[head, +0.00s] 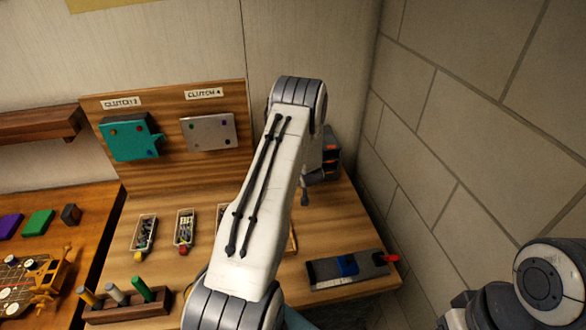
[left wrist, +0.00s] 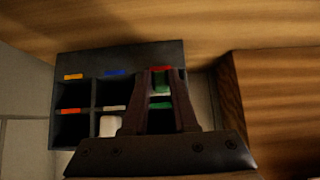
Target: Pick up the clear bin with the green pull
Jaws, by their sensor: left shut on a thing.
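The dark rack (left wrist: 120,57) fills the middle of the left wrist view, with small coloured pulls on its compartments. A green pull (left wrist: 161,86) shows between the fingers of my left gripper (left wrist: 162,73), which is shut on it. The clear bin behind this pull is mostly hidden by the fingers and the rack. In the head view, the rack (head: 332,158) stands at the back right of the table, partly behind my left arm. My right gripper is not in view.
Small parts bins (head: 145,233) stand on the wooden table left of my arm. A peg block (head: 127,306) is at the front left. A grey tray (head: 325,272) with a blue block lies at the right. A block wall (head: 450,120) closes off the right side.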

